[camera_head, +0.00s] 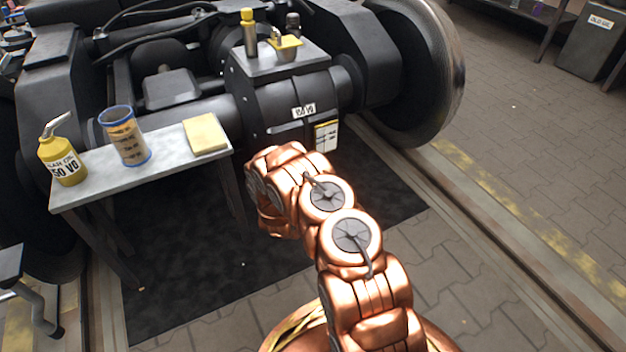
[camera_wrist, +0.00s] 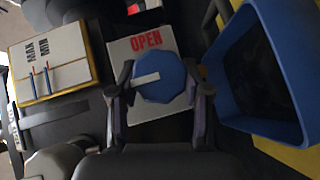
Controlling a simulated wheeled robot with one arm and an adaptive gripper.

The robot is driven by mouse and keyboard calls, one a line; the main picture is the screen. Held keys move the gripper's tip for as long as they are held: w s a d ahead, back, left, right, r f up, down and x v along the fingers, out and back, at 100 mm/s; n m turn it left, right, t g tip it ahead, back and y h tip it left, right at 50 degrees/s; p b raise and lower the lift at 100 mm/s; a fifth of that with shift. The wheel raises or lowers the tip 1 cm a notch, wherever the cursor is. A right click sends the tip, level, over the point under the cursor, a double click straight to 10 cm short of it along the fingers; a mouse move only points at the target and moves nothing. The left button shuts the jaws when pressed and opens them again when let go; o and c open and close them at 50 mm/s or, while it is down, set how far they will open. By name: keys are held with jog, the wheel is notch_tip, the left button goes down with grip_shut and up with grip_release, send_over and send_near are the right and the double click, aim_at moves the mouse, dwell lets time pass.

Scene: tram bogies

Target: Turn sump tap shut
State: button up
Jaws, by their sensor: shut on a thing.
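The sump tap (camera_wrist: 168,88) is a round blue knob with a white bar across its left part. It sits in front of a white plate (camera_wrist: 122,52) with red "OPEN" lettering above the knob. The bar points left, away from the lettering. My gripper (camera_wrist: 160,92) is shut on the knob, one finger on its left side and one on its right. In the head view my copper arm reaches to the gearbox (camera_head: 285,102) labelled "50 V0"; the tap and my gripper are hidden there.
A blue-rimmed open container (camera_wrist: 225,75) is close right of my gripper. A MAX/MIN level plate (camera_wrist: 35,58) is at left; it also shows in the head view (camera_head: 326,136).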

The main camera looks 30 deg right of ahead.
dwell(0.4)
jog(key=o, duration=1.2)
jog(key=shift+c, duration=0.2)
jog(key=v, duration=1.2)
